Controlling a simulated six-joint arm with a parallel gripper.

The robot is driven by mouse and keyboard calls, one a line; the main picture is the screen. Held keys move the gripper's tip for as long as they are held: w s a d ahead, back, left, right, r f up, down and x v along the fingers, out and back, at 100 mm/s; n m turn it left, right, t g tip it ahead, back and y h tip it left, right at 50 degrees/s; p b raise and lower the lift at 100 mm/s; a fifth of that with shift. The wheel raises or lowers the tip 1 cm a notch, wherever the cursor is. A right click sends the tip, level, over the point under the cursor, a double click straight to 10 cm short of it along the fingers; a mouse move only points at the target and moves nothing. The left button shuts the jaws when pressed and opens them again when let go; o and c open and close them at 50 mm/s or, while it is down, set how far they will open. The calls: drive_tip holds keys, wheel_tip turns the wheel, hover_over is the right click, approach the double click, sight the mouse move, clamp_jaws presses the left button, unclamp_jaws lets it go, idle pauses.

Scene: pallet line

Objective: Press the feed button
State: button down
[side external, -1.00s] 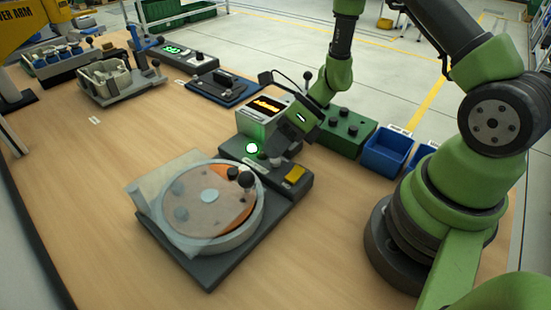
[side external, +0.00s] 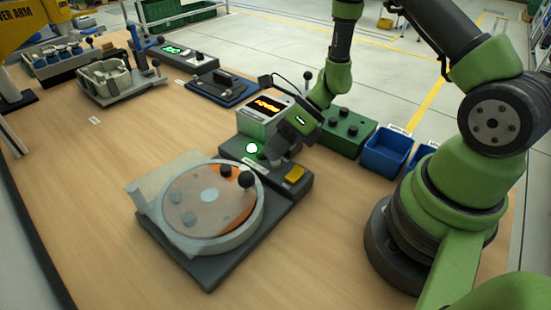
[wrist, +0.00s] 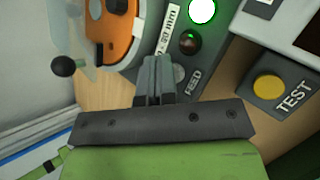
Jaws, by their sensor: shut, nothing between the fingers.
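In the side view my gripper (side external: 272,160) is low over the dark machine base, covering the button. I cannot tell whether the tips touch it. A lit green lamp (side external: 251,148) is left of my gripper; it also shows in the wrist view (wrist: 201,11). A round turntable (side external: 208,197) with an orange sector is in front.
The yellow TEST button (side external: 294,173) is close on the right of my gripper. A display box (side external: 262,112) stands behind. A green box with black knobs (side external: 343,131) and blue bins (side external: 388,150) are to the right.

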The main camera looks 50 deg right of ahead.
drive_tip(key=shift+r, duration=3.3)
drive_tip(key=shift+r, duration=0.2)
drive_tip(key=s+r+n+t+h, duration=0.1)
drive_tip(key=s+r+n+h, duration=0.2)
drive_tip(key=s+r+n, duration=0.4)
drive_tip(key=s+r+n+t+h, duration=0.2)
drive_tip(key=s+r+n, duration=0.6)
drive_tip(key=n, duration=1.2)
wheel_tip(320, 180, up, 4)
drive_tip(key=shift+a+f+n+h, duration=0.1)
drive_tip(key=shift+a+n+h, duration=0.1)
drive_tip(key=shift+n+h, duration=0.35)
